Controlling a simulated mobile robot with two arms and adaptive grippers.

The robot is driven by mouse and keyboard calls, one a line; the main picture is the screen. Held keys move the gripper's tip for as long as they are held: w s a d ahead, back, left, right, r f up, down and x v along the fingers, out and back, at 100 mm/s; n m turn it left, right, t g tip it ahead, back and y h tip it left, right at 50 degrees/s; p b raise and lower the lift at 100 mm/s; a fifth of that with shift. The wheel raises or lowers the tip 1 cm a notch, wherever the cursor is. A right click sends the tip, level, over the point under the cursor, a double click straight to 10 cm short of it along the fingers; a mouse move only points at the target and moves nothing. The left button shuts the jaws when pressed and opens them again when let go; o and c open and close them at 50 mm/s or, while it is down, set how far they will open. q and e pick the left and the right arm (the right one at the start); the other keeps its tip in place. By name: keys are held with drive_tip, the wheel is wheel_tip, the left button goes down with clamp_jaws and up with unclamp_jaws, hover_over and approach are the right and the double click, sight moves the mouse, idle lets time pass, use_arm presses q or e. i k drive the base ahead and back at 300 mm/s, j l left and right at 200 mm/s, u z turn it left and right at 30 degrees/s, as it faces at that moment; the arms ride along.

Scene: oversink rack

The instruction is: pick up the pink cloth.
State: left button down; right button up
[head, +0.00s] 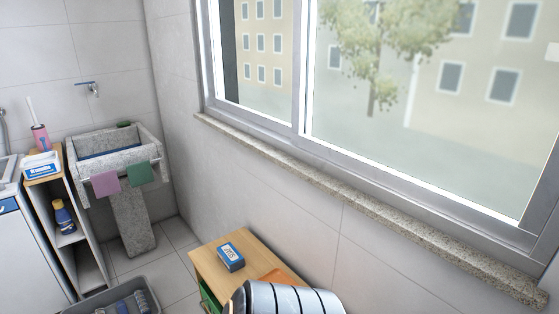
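The pink cloth (105,183) hangs on a rail across the front of the grey stone sink (89,143), at the left of the head view. It looks mauve-pink and hangs beside a green cloth (141,173) on the same rail, to its right. Neither of my grippers is in view, and nothing touches the pink cloth.
A narrow wooden shelf (42,177) stands left of the sink, with a box (42,165) on top and a dark blue bottle (64,216) inside. A grey tub (112,299) lies on the floor. A wooden cabinet (208,262) bears a blue box (230,257). Tiled floor (172,240) is bare between sink and cabinet.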

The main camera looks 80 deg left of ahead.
sight(104, 184)
drive_tip(key=u, duration=4)
drive_tip(key=i, duration=0.05)
